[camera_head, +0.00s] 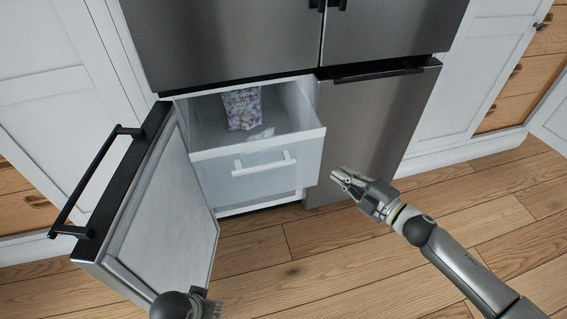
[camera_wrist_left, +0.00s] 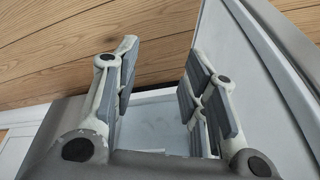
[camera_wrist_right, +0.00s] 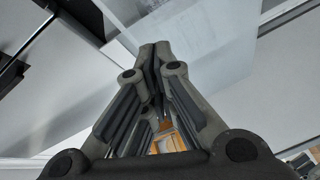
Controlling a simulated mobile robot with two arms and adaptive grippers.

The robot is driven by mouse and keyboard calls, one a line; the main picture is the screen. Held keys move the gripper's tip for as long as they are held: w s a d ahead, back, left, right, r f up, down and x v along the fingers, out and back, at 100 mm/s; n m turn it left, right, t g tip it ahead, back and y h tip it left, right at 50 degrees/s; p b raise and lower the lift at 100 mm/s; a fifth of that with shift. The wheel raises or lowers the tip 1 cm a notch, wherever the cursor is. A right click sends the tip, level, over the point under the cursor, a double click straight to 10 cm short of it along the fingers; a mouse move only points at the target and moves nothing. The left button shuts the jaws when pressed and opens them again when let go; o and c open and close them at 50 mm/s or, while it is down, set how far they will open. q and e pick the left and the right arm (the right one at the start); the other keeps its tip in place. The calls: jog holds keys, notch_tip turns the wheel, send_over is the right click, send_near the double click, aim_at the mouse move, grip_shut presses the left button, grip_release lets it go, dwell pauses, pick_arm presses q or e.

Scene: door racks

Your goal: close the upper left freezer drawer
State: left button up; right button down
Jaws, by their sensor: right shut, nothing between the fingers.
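The upper left freezer drawer (camera_head: 259,151) is pulled out behind the open freezer door (camera_head: 160,215) in the head view. Its front is pale and has a white handle (camera_head: 264,164). A bag (camera_head: 242,108) and a smaller clear packet stand or lie inside it. My right gripper (camera_head: 339,178) is shut and empty, to the right of the drawer front and apart from it. My left gripper is open and empty in the left wrist view (camera_wrist_left: 158,80); in the head view only a dark part of it shows at the bottom edge, near the door's lower end.
The open door has a long dark handle (camera_head: 92,180) and stands left of the drawer. The right freezer door (camera_head: 372,130) is shut. White cabinets stand on both sides. The wooden floor (camera_head: 330,255) in front is clear.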

aim_at(284, 163)
jog(key=s+a+r+n+g+y+b, duration=0.35)
jog(key=s+a+r+n, duration=0.25)
jog(key=n, duration=0.2)
jog(key=shift+g+y, duration=0.25)
jog(key=shift+g, duration=0.1)
jog(key=x, duration=1)
jog(key=shift+w, duration=0.2)
jog(key=w, duration=0.3)
jog(key=shift+a+f+b, duration=0.15)
jog(key=shift+a+b, duration=0.25)
pick_arm(q)
notch_tip(284, 163, up, 6)
jog(key=t, duration=0.1)
pick_arm(e)
jog(key=shift+w+a, duration=0.1)
jog(key=shift+w, duration=0.25)
pick_arm(q)
jog(key=shift+s+r, duration=0.1)
